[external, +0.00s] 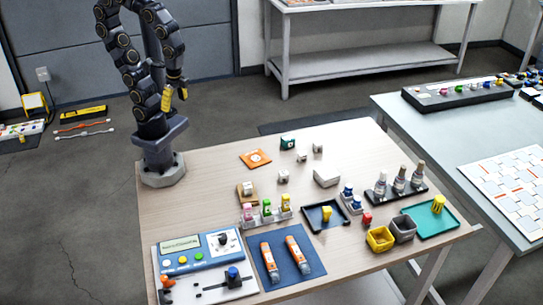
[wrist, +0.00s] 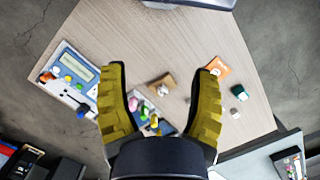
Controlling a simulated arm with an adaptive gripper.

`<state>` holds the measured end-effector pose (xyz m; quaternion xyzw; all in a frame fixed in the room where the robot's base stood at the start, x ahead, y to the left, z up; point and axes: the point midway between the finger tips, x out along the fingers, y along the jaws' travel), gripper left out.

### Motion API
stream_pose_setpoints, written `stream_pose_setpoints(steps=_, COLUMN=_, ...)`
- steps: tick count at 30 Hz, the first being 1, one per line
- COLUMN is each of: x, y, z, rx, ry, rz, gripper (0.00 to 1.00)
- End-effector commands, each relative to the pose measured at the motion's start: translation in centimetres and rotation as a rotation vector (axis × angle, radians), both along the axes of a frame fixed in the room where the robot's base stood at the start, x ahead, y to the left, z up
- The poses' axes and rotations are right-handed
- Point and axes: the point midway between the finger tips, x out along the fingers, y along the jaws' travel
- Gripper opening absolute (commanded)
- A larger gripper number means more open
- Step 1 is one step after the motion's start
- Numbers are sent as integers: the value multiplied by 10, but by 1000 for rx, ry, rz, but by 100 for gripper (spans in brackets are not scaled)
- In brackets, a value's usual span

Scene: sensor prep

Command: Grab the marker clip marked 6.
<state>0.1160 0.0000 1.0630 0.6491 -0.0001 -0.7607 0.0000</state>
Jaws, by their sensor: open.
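My gripper (external: 175,95) is raised above the far left part of the table, well apart from the objects. In the wrist view my gripper (wrist: 160,70) shows two yellow fingers spread wide with nothing held between them. No number 6 is legible, so I cannot tell which thing is the marked clip. Small coloured clip-like pieces, pink (external: 248,211), green (external: 267,207) and yellow (external: 286,202), stand in a pale rack left of the table's middle. Small whitish pieces (external: 283,176) stand farther back, one of them on a wooden block (external: 245,196).
A blue-and-white control panel (external: 188,252) and a blue mat (external: 274,274) with two orange tubes lie at the front left. A dark tray (external: 313,223), bottles (external: 398,180), a yellow bin (external: 380,239) and a teal tray (external: 424,222) crowd the right. The table's back left is clear.

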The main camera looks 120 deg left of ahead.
Motion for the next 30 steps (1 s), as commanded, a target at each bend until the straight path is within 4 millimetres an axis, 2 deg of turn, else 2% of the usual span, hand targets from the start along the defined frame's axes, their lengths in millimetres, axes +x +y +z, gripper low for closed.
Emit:
stream_pose_setpoints(steps=4, x=6, y=0, z=1, rx=-1, ry=-1, rz=6, gripper=61)
stream_pose_setpoints(steps=7, x=27, y=3, z=4, rx=-5, ry=-12, rz=27, gripper=61)
stream_pose_setpoints(steps=11, x=77, y=12, z=6, rx=-16, ry=-37, rz=82, gripper=61)
stream_pose_setpoints(steps=17, x=168, y=44, z=-4, rx=-33, ry=-94, rz=204, gripper=61)
stream_pose_setpoints(steps=20, x=209, y=69, z=-17, rx=-39, ry=-121, rz=277, gripper=61)
stream_pose_setpoints(steps=24, x=261, y=113, z=-42, rx=-36, ry=-162, rz=384, gripper=61)
stream_pose_setpoints(steps=26, x=279, y=135, z=-56, rx=-31, ry=-178, rz=435, gripper=61)
stream_pose_setpoints(steps=30, x=313, y=193, z=-94, rx=-10, ry=-209, rz=555, gripper=61)
